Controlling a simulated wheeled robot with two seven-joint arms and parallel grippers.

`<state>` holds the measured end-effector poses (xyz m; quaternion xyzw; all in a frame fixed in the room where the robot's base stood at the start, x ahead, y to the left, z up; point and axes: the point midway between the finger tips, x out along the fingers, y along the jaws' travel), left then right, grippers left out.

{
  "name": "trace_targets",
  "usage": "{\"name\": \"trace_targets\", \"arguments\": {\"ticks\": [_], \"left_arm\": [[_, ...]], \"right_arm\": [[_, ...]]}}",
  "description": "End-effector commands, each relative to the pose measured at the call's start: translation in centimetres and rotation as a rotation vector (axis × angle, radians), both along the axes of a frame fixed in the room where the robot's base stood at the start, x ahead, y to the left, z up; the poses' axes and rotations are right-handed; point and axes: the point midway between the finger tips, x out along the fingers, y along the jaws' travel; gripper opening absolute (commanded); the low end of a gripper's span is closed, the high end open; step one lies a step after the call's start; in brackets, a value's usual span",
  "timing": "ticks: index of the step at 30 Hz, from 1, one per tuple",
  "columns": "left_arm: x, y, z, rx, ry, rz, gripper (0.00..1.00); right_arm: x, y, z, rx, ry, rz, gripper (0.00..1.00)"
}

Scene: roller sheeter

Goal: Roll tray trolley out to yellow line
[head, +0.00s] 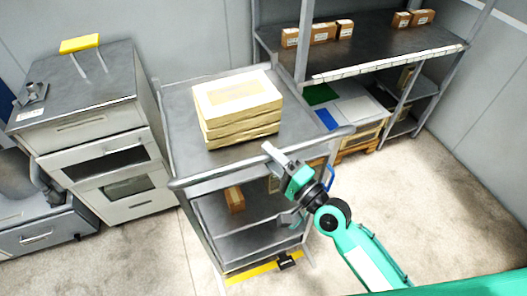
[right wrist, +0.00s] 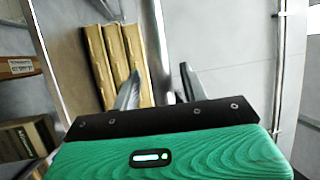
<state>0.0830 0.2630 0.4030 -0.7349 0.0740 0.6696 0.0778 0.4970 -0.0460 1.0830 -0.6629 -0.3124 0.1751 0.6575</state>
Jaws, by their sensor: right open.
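The tray trolley (head: 179,120) is a grey metal cart with a top deck, a lower shelf and a rounded push rail on its near side. Several cream trays (head: 240,108) are stacked on top; they also show in the right wrist view (right wrist: 112,62). My right gripper (head: 277,186) is open at the near rail, right of centre. In the right wrist view, a metal bar (right wrist: 158,40) shows between its open fingers; contact cannot be told. A yellow strip (head: 250,272) lies low at the trolley's near foot, partly hidden. My left gripper is out of view.
A grey drawer cabinet (head: 85,95) stands close on the trolley's left. A shelf rack (head: 375,58) with small cartons (head: 322,32) stands behind right, with a pallet (head: 360,140) below. A carton (head: 234,198) sits on the trolley's lower shelf. Floor (head: 440,200) at right is clear.

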Motion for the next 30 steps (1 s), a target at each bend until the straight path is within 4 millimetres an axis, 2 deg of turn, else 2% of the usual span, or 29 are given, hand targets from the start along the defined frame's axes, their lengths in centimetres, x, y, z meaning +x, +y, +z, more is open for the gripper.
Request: {"name": "trace_targets", "arguments": {"ticks": [2, 12, 19, 30], "left_arm": [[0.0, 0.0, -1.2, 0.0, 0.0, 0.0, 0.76], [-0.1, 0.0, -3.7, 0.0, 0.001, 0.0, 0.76], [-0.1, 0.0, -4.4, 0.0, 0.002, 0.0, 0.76], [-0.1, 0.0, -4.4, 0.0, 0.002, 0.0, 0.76]], "right_arm": [[-1.5, -1.3, -1.1, -0.005, 0.002, 0.0, 0.44], [-6.4, -5.5, -2.0, -0.004, 0.002, 0.001, 0.44], [-7.9, -6.8, -2.2, -0.002, 0.001, 0.001, 0.44], [-8.1, -7.1, -2.0, 0.0, 0.0, 0.0, 0.44]]}}
